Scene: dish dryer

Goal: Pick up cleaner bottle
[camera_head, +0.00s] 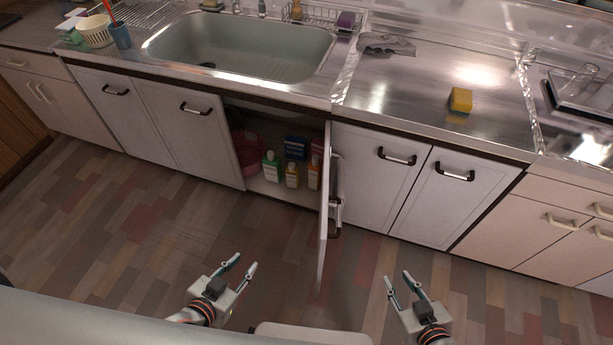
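Inside the open cabinet under the sink stand several bottles. A green-and-white bottle (271,167) is at the left, a yellow bottle (292,175) is beside it, and an orange-red bottle (314,172) is at the right. I cannot tell which one is the cleaner bottle. My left gripper (242,267) is open and empty above the floor, in front of the cabinet and left of its open door. My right gripper (399,281) is open and empty, to the right of that door. Neither gripper touches anything.
The open cabinet door (325,210) sticks out towards me between my grippers. Blue boxes (296,147) and a pink basin (248,152) stand in the cabinet. A yellow sponge (460,99) lies on the counter (430,85), right of the sink (240,48). The floor in front is clear.

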